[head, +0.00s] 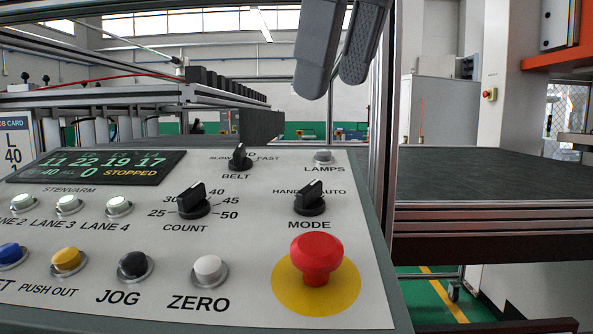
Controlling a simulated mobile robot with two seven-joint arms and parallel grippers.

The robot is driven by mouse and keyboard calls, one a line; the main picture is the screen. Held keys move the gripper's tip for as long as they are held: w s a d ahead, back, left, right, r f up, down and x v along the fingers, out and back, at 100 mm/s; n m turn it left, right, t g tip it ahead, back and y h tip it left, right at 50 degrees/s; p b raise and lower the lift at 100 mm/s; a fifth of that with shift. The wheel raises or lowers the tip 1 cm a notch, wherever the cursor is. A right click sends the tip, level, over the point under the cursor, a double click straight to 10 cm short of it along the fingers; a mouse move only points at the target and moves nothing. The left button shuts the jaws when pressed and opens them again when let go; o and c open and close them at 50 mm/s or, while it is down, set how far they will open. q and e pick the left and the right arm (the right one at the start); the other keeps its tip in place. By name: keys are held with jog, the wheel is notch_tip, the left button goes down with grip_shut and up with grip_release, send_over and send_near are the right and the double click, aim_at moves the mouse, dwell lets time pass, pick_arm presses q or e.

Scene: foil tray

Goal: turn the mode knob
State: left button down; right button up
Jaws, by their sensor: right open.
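The black mode knob (311,199) sits on the right part of the sloped control panel (250,250), above the word MODE. The words HAND and AUTO stand at its upper left and upper right. Its raised grip looks tilted a little to the right at the top. My right gripper (328,88) hangs at the top of the head view, above and behind the panel. Its two grey fingers are open, apart from the knob, with nothing between them. My left gripper is not in view.
A red mushroom button (317,257) on a yellow disc stands just below the knob. The count knob (194,201), belt knob (240,157) and lamps button (323,157) are nearby. A metal post (381,130) rises behind the panel's right edge. A display (97,166) reads STOPPED.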

aim_at(309, 186)
jog(key=b+x, duration=0.1)
jog(key=x, duration=1.1)
jog(key=shift+f, duration=0.4)
jog(key=c, duration=1.1)
